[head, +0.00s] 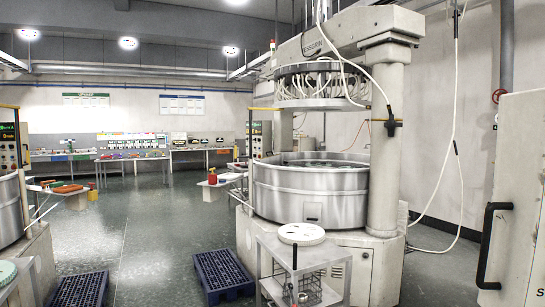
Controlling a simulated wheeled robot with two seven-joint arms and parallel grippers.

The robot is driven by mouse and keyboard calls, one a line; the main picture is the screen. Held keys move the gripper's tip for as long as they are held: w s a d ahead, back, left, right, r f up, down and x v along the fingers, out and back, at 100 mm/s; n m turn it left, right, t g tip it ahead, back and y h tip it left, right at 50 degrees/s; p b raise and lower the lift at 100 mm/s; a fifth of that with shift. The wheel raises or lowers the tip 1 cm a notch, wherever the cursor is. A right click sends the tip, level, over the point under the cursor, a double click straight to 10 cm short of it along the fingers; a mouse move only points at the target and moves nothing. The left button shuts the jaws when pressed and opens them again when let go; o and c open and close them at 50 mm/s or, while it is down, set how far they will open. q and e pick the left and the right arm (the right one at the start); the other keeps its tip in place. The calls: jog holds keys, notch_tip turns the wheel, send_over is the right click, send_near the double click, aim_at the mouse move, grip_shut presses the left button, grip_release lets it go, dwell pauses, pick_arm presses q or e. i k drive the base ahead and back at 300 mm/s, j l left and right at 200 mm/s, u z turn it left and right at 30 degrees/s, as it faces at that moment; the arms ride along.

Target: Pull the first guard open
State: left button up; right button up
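A lapping machine stands right of centre, and a round brushed-metal guard (300,190) wraps around its lower plate. Another similar metal guard (8,208) is cut off by the left edge, on a second machine. I cannot tell from this view which of the two is the first guard. Neither of my grippers is in view.
A small steel cart (300,270) with a white round disc (301,233) on top stands before the machine. Blue pallets (222,272) lie on the floor to the left. A pale cabinet with a black handle (488,245) fills the right edge. The floor aisle (145,225) is clear.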

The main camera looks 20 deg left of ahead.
aim_at(271, 160)
jog(key=i, duration=0.35)
jog(key=i+j+u, duration=0.25)
jog(key=i+u, duration=0.65)
jog(key=i, duration=0.15)
jog(key=i+l+u, duration=0.15)
jog(key=i+u, duration=0.3)
jog(key=i, duration=1.15)
jog(key=i+u, duration=0.1)
jog(key=i, duration=1.05)
jog(key=i+l, duration=0.15)
jog(key=i, duration=2)
jog(key=i+z, duration=0.1)
jog(key=i, duration=0.9)
jog(key=i+j, duration=0.1)
jog(key=i, duration=1.9)
jog(key=i+j+z, duration=0.1)
jog(key=i, duration=0.9)
jog(key=i+l+z, duration=0.1)
jog(key=i+z, duration=0.65)
jog(key=i+j+z, duration=0.1)
jog(key=i+z, duration=0.3)
jog(key=i+j+z, duration=0.2)
jog(key=z, duration=0.2)
jog(key=i, duration=0.1)
